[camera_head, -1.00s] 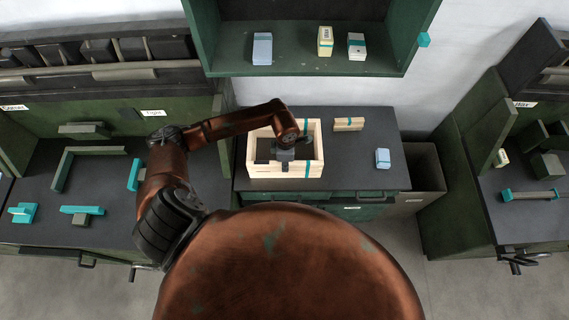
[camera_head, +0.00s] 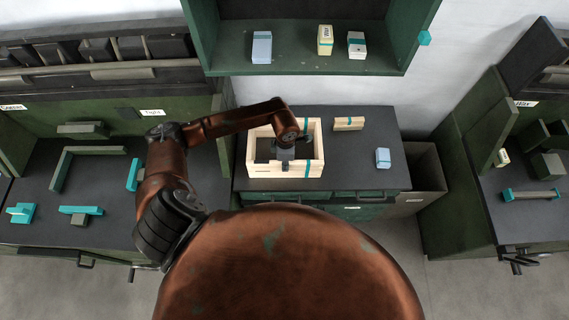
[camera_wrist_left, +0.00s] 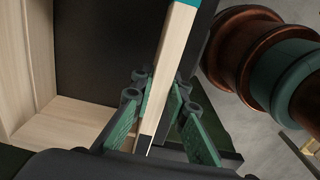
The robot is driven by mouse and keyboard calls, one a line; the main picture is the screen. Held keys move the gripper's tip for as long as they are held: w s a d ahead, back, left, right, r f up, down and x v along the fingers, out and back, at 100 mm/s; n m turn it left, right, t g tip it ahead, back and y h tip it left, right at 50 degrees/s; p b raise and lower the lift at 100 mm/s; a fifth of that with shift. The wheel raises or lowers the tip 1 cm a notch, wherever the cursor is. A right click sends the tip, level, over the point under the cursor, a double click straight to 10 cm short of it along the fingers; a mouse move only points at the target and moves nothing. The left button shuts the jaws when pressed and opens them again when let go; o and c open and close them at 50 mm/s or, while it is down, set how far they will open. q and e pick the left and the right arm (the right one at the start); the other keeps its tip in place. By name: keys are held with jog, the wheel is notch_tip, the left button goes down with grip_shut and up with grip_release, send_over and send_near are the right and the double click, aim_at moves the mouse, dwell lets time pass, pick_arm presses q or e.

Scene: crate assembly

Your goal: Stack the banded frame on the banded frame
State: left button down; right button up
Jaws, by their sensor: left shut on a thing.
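A pale wooden banded frame (camera_head: 256,151) with teal bands stands on the middle dark workbench. My left gripper (camera_head: 284,162) reaches down over its near wall. In the left wrist view, the fingers (camera_wrist_left: 158,88) lie on both sides of a pale wooden wall (camera_wrist_left: 172,55) with a teal band (camera_wrist_left: 186,2) at the top edge, and are shut on it. The dark inside of the frame shows beside that wall. I cannot tell from these views whether one frame or two sit in the stack. My right gripper is not in view.
A banded wooden block (camera_head: 348,124) and a blue-white box (camera_head: 382,158) stand right of the frame on the bench (camera_head: 360,175). A green shelf (camera_head: 290,66) with small boxes hangs behind. A grey bin (camera_head: 425,170) stands at the right.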

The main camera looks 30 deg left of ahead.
pick_arm(q)
jog(key=shift+f, duration=0.2)
dwell(0.7)
jog(key=c, duration=1.8)
grip_release()
jog(key=shift+s, duration=0.1)
jog(key=shift+r+p, duration=1.45)
jog(key=shift+r, duration=1.35)
jog(key=shift+r+p, duration=0.6)
jog(key=shift+r, duration=0.65)
